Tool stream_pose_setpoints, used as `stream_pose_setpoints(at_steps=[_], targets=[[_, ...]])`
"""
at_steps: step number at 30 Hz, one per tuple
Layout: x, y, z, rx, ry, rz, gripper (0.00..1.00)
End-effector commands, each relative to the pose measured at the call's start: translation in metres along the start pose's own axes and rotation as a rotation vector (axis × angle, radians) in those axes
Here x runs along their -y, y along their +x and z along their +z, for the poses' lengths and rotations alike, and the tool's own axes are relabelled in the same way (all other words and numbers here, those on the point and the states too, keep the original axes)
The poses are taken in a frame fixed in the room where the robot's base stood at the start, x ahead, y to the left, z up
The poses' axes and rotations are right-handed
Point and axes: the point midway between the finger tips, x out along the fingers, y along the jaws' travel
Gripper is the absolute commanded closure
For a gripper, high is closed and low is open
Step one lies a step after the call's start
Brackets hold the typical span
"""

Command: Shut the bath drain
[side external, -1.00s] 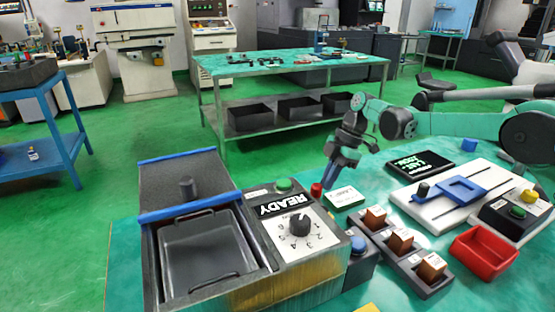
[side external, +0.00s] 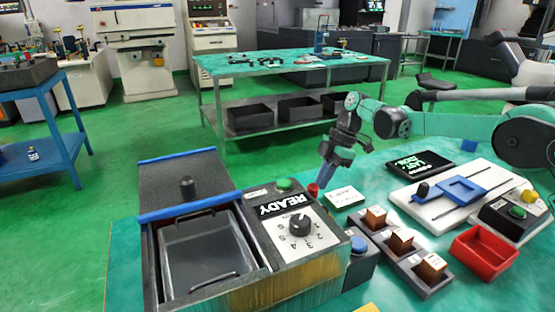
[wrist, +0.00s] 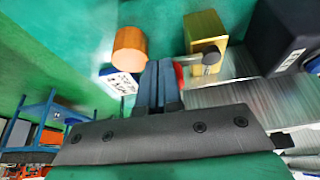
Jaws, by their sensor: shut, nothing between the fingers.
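The bath (side external: 205,245) is the open dark tank at the front left, with a grey tray inside. A small red piece (side external: 313,190) stands behind the control panel, just left of my fingertips. My gripper (side external: 329,186) points down beside it, its blue fingers shut and empty. In the wrist view my fingers (wrist: 157,86) are together. A bit of red (wrist: 180,74) shows close at their right, partly hidden. Beyond it are a brass block (wrist: 205,30) and a short lever with a grey round end (wrist: 211,57). I cannot tell whether finger and red piece touch.
The panel (side external: 300,227) with its dial and READY label is left of my gripper. A white card (side external: 345,197) lies to its right. Block holders (side external: 419,277), a red bin (side external: 484,254) and a white slide board (side external: 440,205) stand further right. A copper cylinder (wrist: 130,48) is near my fingers.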

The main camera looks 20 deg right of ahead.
Motion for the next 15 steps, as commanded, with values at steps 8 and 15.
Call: stream_pose_setpoints(at_steps=[8,15], targets=[[0.0,-0.031,0.0,0.0,0.001,0.001,1.0],[0.0,-0.055,0.0,0.0,0.0,0.001,1.0]])
